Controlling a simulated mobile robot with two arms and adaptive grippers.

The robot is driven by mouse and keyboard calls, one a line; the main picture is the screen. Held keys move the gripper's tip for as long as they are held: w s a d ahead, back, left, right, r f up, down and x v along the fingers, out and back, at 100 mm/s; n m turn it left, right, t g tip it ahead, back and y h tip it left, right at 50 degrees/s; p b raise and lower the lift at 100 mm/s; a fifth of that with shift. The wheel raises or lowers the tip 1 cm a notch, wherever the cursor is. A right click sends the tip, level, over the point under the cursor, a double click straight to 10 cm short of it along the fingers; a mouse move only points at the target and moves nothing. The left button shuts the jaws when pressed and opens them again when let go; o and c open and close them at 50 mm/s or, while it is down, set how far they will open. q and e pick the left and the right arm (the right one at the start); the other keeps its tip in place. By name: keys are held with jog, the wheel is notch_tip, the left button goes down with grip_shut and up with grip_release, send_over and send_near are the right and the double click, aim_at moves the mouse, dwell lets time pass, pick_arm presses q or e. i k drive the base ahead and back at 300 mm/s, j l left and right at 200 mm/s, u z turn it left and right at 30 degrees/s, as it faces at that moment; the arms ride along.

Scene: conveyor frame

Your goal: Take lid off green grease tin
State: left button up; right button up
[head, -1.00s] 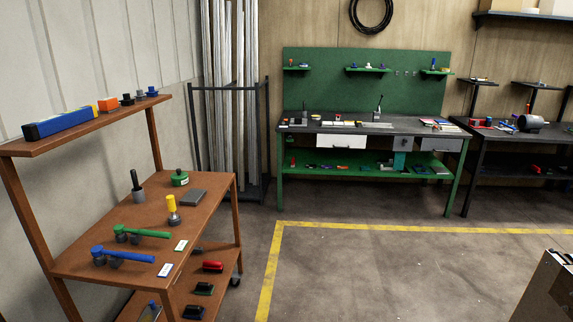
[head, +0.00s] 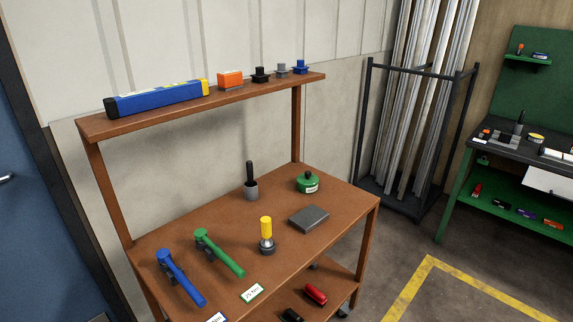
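The green grease tin (head: 307,186) stands upright at the back right of the brown cart's middle shelf (head: 330,197). It is a short round tin with a pale label on its side. A dark knob-like piece (head: 308,174) rises from its top; I cannot tell at this size where the lid meets the tin. Neither of my grippers is in view.
Near the tin are a grey block (head: 309,218), a grey cup with a black handle (head: 251,186) and a yellow-handled tool (head: 266,234). Green (head: 218,252) and blue (head: 178,277) tools lie left. An upper shelf (head: 150,119) overhangs the back. Floor at right is open.

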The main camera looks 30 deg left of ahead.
aim_at(306, 180)
jog(key=i+l+u, duration=0.2)
jog(key=i+u, duration=0.25)
jog(key=i+l+u, duration=0.2)
jog(key=u, duration=0.25)
jog(key=i+l+u, duration=0.25)
jog(key=l+u, duration=0.2)
jog(key=i+l+u, duration=0.15)
jog(key=l+u, duration=0.3)
